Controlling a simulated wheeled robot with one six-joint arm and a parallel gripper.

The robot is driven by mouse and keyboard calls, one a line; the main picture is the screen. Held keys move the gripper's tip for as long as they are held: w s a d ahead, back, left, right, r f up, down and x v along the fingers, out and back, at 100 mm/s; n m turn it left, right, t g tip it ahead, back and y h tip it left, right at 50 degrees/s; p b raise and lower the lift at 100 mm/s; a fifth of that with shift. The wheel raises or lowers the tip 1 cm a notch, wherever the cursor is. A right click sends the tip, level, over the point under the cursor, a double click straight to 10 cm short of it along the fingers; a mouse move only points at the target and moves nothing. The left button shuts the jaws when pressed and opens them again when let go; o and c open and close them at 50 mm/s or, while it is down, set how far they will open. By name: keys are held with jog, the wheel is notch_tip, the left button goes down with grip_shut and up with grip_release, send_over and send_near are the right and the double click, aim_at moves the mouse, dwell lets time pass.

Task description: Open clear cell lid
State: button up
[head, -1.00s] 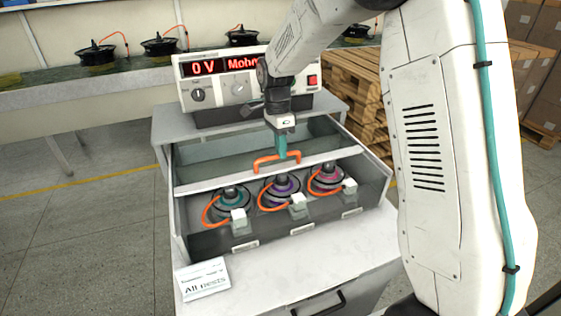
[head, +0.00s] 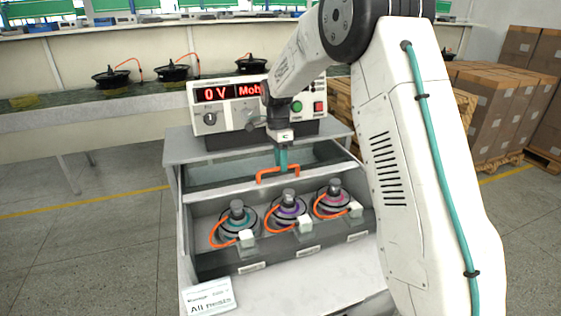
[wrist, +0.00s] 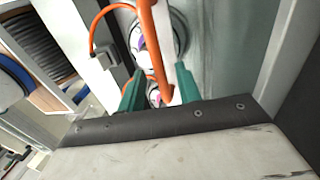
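The clear cell lid (head: 222,174) has a pale front rail and an orange handle (head: 278,171), and is drawn up and back toward the rear of the cell. My gripper (head: 282,164) has its teal fingers on the handle. In the wrist view the fingers (wrist: 160,92) sit either side of the orange bar and look shut on it. Three hub motors with teal (head: 237,218), purple (head: 288,207) and pink (head: 334,199) rings stand in nests in front of the rail, with orange cables to white connectors. No pane shows over them.
A power unit (head: 229,115) reading "0 V" stands behind the cell. A small sign (head: 209,297) stands at the front left corner. Boxes on pallets (head: 505,105) are at right. A bench (head: 60,140) with more motors runs along the back left.

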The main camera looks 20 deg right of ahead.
notch_tip(320, 180, up, 8)
jog(key=w, duration=0.1)
jog(key=shift+w+f, duration=0.2)
jog(key=shift+w, duration=0.05)
jog(key=shift+d, duration=0.1)
